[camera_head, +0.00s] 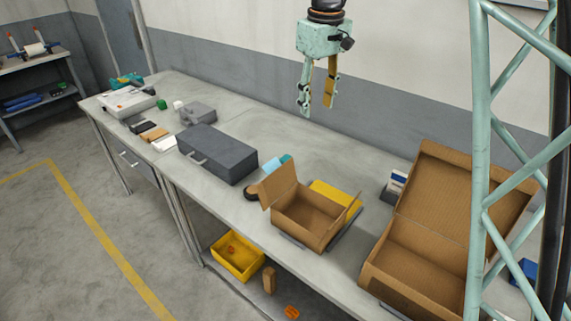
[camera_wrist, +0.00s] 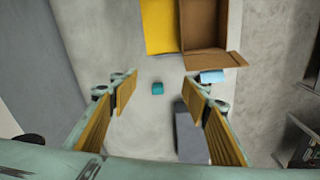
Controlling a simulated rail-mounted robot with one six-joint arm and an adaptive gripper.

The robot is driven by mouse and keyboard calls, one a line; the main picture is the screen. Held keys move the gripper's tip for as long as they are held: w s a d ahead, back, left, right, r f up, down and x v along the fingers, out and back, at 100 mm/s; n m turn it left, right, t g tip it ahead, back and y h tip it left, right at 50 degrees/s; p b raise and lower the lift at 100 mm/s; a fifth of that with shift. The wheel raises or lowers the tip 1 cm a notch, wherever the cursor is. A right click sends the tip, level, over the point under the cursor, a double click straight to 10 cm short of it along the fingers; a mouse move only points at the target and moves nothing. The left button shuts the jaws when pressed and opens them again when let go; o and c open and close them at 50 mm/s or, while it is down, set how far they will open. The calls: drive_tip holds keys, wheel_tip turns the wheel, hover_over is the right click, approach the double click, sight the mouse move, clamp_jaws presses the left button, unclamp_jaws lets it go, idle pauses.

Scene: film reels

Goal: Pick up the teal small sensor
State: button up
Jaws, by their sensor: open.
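The teal small sensor (camera_head: 287,158) lies on the workbench behind the open small cardboard box, only partly showing in the head view. In the wrist view the sensor (camera_wrist: 157,88) is a small teal block on bare bench, between the two fingers in the picture. My gripper (camera_head: 316,107) is open and empty, high above the bench near the wall. In the wrist view its fingers (camera_wrist: 160,84) stand wide apart, with the sensor well below them and touching neither.
A light blue item (camera_head: 271,165) lies close to the sensor. The open small cardboard box (camera_head: 308,217), a yellow item (camera_head: 336,196) and a dark grey case (camera_head: 217,154) are nearby. A larger open cardboard box (camera_head: 428,264) stands at right. Bench toward the wall is clear.

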drive_tip(key=w+a+f+n, duration=0.1)
drive_tip(key=w+a+f, duration=0.4)
drive_tip(key=w+f, duration=0.3)
drive_tip(key=n+g, duration=0.1)
drive_tip(key=n, duration=0.1)
hover_over(286, 157)
wheel_tip(286, 157, down, 11)
drive_tip(key=shift+s+a+r, duration=0.15)
drive_tip(key=shift+s, duration=0.1)
drive_tip(key=shift+f+b, duration=0.3)
drive_tip(key=shift+f, duration=4.05)
drive_tip(key=shift+w+f+b, duration=0.1)
drive_tip(key=shift+f+b, duration=0.3)
drive_tip(key=shift+f, duration=2.2)
